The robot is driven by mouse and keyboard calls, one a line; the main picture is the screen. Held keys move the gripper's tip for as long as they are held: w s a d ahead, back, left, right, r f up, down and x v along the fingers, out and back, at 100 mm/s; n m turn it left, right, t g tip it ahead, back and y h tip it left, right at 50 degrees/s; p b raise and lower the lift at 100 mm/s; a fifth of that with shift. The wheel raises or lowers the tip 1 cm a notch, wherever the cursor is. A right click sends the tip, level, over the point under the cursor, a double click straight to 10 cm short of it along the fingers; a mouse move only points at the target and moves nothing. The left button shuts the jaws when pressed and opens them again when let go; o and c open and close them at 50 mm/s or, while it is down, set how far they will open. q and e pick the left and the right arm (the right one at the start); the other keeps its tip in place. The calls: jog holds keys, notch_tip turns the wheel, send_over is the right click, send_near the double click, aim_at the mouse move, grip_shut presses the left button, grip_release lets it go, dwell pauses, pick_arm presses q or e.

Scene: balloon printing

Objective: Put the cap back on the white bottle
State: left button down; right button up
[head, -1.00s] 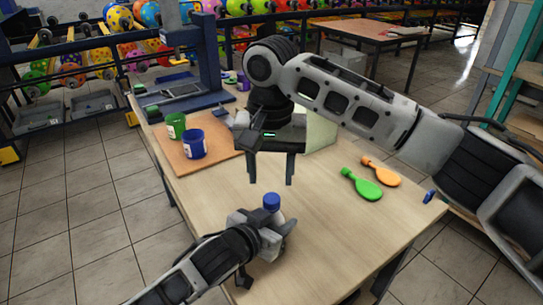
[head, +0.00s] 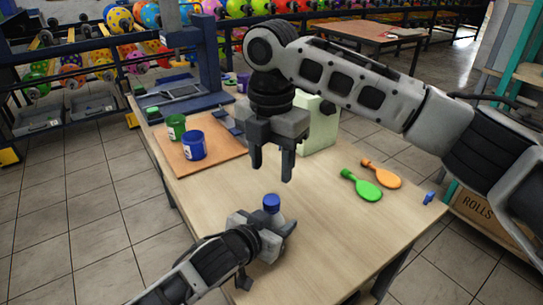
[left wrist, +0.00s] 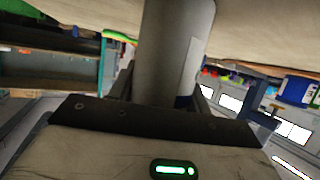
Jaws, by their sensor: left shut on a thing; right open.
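The white bottle, mostly hidden by the gripper in the head view, has a blue cap (head: 271,203) seated on its top. My left gripper (head: 272,232) is shut around the bottle near the front of the table. In the left wrist view the bottle's pale body (left wrist: 172,50) stands between the fingers, with a label edge on its right side. My right gripper (head: 272,164) is open and empty, pointing down above the table, behind and above the cap. I cannot tell how tightly the cap sits.
A green balloon (head: 366,189) and an orange balloon (head: 384,174) lie right of centre. A small blue item (head: 429,198) is at the right edge. A green cup (head: 176,127) and blue cup (head: 193,146) stand on a brown board (head: 222,149). A pale green box (head: 319,128) stands behind my right gripper.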

aim_at(272, 199)
jog(key=n, duration=0.4)
jog(key=shift+r+n, duration=0.2)
jog(key=shift+n, duration=0.1)
jog(key=n, duration=0.4)
jog(key=shift+r+n, duration=0.15)
jog(key=shift+n, duration=0.15)
jog(key=shift+f, duration=4)
